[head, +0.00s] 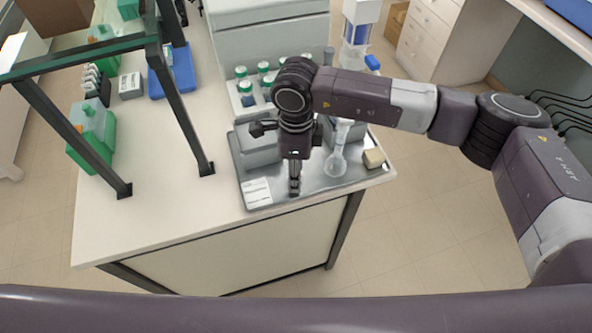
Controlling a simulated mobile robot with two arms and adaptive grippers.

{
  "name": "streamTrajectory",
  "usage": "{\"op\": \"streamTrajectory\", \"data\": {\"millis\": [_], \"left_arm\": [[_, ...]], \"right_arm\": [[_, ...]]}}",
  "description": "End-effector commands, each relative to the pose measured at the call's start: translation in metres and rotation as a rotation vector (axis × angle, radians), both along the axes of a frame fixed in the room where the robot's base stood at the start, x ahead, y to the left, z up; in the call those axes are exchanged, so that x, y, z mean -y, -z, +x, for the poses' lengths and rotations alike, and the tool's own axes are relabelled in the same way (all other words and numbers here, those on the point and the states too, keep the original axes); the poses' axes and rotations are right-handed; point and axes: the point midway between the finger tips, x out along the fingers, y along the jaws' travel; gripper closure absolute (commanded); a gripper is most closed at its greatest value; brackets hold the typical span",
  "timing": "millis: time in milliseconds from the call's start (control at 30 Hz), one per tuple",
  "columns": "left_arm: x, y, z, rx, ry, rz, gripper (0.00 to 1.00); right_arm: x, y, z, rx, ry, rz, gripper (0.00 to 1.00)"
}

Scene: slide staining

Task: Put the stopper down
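My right gripper (295,188) comes in from the right and points down over the front part of a grey metal tray (325,183). Its fingers look close together. They are small and dark, so I cannot tell whether they hold anything. I cannot make out the stopper; it may be hidden in or behind the fingers. A clear glass flask (337,162) with a long neck stands on the tray just right of the gripper. My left gripper is not in view.
A white label card (257,191) lies at the tray's front left, with a grey box (257,152) behind. A tan block (373,158) sits at the right. Green-capped bottles (246,92) stand behind the tray. A dark-framed shelf (180,110) rises at left; the bench's front left is clear.

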Motion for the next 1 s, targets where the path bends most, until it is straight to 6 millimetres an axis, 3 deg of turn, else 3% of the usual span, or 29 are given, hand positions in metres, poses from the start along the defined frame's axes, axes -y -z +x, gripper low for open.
{"op": "streamTrajectory", "data": {"millis": [167,233,700,1000], "left_arm": [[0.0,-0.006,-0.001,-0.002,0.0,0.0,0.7],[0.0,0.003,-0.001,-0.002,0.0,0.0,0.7],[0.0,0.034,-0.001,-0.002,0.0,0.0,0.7],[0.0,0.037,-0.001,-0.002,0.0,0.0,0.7]], "right_arm": [[0.0,-0.006,0.0,0.0,0.0,0.0,0.62],[-0.001,-0.013,0.002,0.004,0.0,0.003,0.62],[0.0,-0.106,0.001,0.004,0.0,0.001,0.62],[0.0,-0.123,0.0,0.0,-0.001,0.0,0.62]]}}
